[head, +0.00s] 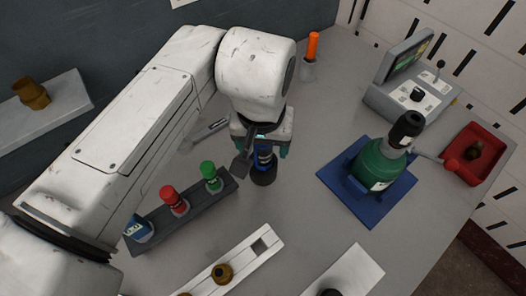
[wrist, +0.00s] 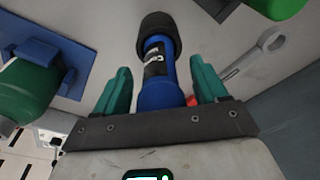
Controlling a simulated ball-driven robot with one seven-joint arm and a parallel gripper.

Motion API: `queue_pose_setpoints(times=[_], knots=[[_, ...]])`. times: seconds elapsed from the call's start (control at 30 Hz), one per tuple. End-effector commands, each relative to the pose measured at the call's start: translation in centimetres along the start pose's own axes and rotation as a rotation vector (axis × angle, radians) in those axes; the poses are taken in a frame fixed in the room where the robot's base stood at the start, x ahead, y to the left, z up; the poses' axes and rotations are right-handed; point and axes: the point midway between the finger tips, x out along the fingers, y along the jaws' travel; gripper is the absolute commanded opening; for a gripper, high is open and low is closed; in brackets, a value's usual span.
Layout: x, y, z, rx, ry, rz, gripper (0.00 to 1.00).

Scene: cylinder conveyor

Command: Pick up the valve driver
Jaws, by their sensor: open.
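No label in view says which thing is the valve driver. A blue cylinder with a black, wider foot (head: 263,178) stands upright on the table below my gripper (head: 262,152). In the wrist view, the blue cylinder (wrist: 157,92) with a dark label lies between the two teal fingers of my gripper (wrist: 161,88). The fingers are open, one on each side, with gaps visible. Its other end is hidden by my gripper.
A dark rack (head: 185,212) with red, green and blue-white cylinders stands in front. A grey wrench (head: 208,131) lies behind it. A green tank (head: 378,165) on a blue base (head: 333,180), a control panel (head: 405,95) and a red tray (head: 487,136) are at right.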

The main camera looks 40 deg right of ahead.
Motion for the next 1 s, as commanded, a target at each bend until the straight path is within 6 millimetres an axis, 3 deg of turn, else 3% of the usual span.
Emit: queue_pose_setpoints(times=[0.07,0.77,1.0], knots=[[-0.03,0.00,0.00,0.000,0.000,0.000,0.68],[-0.02,-0.01,0.00,0.000,0.000,0.000,0.01],[-0.10,-0.02,-0.04,0.000,0.002,0.000,0.00]])
